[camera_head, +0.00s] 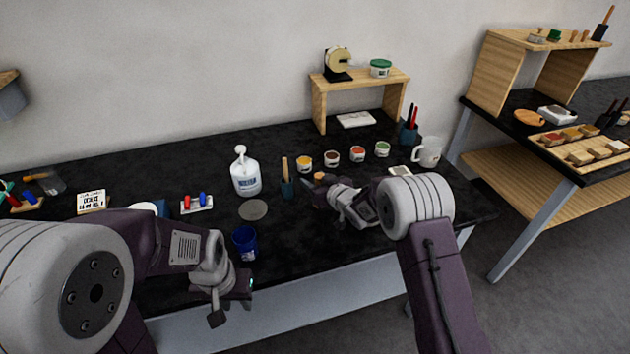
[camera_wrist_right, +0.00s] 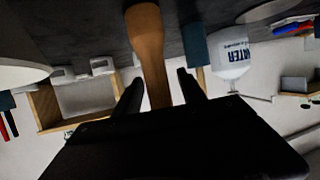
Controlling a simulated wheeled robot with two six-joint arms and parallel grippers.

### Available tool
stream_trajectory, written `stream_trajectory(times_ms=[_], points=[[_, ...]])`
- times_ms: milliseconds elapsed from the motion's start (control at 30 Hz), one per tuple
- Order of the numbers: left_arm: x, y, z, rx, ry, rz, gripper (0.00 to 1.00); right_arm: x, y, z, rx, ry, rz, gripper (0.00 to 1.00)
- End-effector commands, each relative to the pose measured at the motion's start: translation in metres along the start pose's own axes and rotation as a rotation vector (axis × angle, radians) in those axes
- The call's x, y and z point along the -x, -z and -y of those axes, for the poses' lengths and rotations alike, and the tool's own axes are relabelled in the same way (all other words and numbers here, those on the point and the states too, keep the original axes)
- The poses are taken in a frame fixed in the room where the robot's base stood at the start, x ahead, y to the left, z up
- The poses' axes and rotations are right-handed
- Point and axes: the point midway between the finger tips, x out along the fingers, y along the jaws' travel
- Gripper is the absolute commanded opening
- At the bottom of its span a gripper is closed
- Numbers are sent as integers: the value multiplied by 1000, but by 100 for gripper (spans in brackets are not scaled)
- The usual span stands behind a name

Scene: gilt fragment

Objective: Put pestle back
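The pestle, a brown wooden rod with a thicker end, lies between the fingers of my right gripper (camera_wrist_right: 160,85) in the right wrist view (camera_wrist_right: 147,35). A light gap shows between it and the right-hand finger, so the fingers look open around it. In the head view its brown end (camera_head: 320,177) shows beside my right gripper (camera_head: 330,192); the rest is hidden. My left gripper (camera_head: 233,300) is open and empty at the front edge of the table, near a blue cup. I cannot make out a mortar.
A teal holder (camera_head: 287,189) with a wooden stick stands left of my right gripper. A water bottle (camera_head: 246,178), blue cup (camera_head: 245,243), grey disc (camera_head: 253,210), several paint pots (camera_head: 331,157) and a white mug (camera_head: 428,152) stand nearby. A wooden shelf (camera_head: 363,79) stands behind.

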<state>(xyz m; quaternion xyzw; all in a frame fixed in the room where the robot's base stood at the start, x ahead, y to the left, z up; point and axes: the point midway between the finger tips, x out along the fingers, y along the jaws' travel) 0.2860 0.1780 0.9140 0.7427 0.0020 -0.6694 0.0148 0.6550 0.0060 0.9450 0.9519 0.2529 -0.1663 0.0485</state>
Motion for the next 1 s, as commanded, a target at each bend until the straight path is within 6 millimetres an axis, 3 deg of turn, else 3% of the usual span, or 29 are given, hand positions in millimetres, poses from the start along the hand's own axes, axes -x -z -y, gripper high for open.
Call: stream_trajectory(times_ms=[367, 800, 1000], points=[[4, 0, 0, 0, 0, 0, 34, 5, 5, 0, 0, -1, 0, 48], [-2, 0, 0, 0, 0, 0, 34, 97, 4, -1, 0, -2, -1, 48], [-2, 0, 0, 0, 0, 0, 34, 120, 4, 0, 0, -1, 0, 48]])
